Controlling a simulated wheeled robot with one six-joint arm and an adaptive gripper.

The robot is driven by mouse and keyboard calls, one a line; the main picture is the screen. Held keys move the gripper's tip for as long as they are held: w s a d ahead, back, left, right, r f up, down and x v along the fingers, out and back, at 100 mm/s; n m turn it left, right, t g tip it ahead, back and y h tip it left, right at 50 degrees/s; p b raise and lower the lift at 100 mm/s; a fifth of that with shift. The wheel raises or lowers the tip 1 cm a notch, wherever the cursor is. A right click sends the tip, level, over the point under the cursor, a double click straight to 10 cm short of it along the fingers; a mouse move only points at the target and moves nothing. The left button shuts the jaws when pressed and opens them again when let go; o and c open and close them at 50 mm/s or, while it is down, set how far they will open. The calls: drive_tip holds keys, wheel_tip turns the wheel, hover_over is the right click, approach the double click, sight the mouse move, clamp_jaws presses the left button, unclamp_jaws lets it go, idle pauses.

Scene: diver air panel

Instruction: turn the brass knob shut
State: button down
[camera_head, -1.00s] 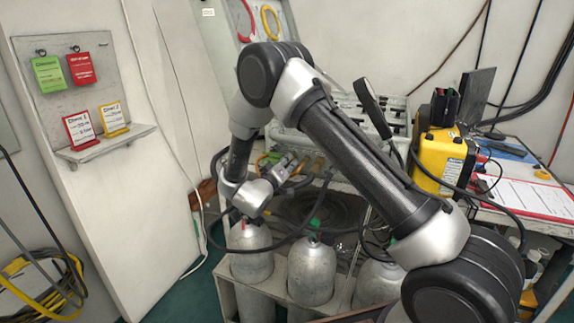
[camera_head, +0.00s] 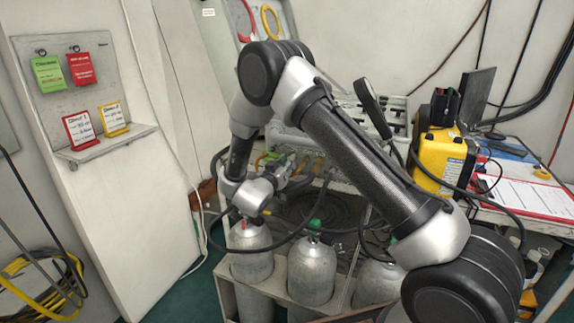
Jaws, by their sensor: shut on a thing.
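My gripper (camera_head: 292,163) is small in the head view, at the front of the air panel (camera_head: 345,178) behind the cylinders. It is shut on the brass knob at the panel front. The knob itself is mostly hidden by the fingers and is too small to make out clearly, so its turn angle cannot be read. My arm crosses in front of the panel and covers much of it.
Grey cylinders (camera_head: 312,270) stand in a rack below my wrist. Black hoses loop around the wrist. A yellow case (camera_head: 443,160) and a red-edged clipboard (camera_head: 520,188) are on the bench at right. A tag board (camera_head: 75,90) hangs at left.

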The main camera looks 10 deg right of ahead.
drive_tip(key=shift+m, duration=3.6)
drive_tip(key=c, duration=1.5)
unclamp_jaws()
drive_tip(key=shift+c, duration=0.2)
drive_tip(key=v, duration=1.2)
